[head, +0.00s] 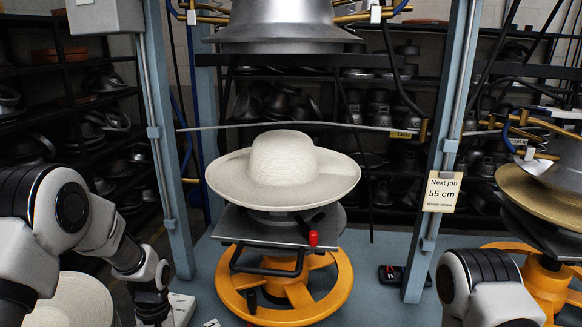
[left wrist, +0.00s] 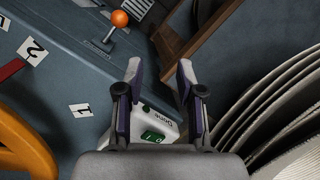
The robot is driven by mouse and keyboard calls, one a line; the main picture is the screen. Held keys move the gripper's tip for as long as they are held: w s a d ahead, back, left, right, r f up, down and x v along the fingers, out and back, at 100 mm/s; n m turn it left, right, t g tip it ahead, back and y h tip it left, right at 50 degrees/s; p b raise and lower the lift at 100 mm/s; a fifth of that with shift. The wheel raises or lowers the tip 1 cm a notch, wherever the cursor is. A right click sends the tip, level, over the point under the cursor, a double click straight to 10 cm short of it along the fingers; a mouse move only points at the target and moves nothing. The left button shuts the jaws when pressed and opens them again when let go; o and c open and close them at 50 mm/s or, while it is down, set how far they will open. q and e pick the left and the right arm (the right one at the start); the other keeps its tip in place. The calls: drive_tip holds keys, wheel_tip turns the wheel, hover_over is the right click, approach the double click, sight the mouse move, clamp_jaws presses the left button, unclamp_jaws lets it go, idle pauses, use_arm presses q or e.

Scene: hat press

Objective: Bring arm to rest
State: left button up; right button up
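My left arm (head: 90,225) comes in from the left in the head view and bends down beside the press. In the left wrist view my left gripper (left wrist: 160,72) is open, with nothing between its fingertips. A white box with a green switch (left wrist: 153,136) lies below and partly behind the fingers; the box also shows in the head view (head: 182,309). My right arm (head: 488,288) shows at the lower right of the head view, and its gripper is out of view. A cream wide-brimmed hat (head: 283,170) rests on the press's lower die.
The press has blue posts (head: 168,150), an upper die (head: 280,25) and a yellow handwheel (head: 228,295). Stacked hats (left wrist: 290,125) stand close to the right of my left gripper. An orange-knobbed lever (left wrist: 119,18) and number cards (left wrist: 32,51) are on the blue base. A "55 cm" sign (head: 442,192) hangs right.

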use_arm(q)
drive_tip(key=s+d+f+m, duration=0.1)
drive_tip(key=s+f, duration=0.5)
drive_tip(key=s, duration=0.5)
drive_tip(key=s+d+f+m+g, duration=0.1)
drive_tip(key=s+f, duration=0.4)
drive_tip(key=s, duration=0.5)
drive_tip(key=s+d+f+m, duration=0.1)
drive_tip(key=s+f, duration=0.5)
drive_tip(key=s, duration=0.5)
drive_tip(key=w+m+t, duration=0.1)
drive_tip(key=w, duration=0.1)
drive_tip(key=w+r+m+t, duration=0.1)
drive_tip(key=w+t, duration=0.1)
drive_tip(key=shift+w+m, duration=0.3)
drive_tip(key=shift+m, duration=0.1)
drive_tip(key=shift+s+r, duration=0.1)
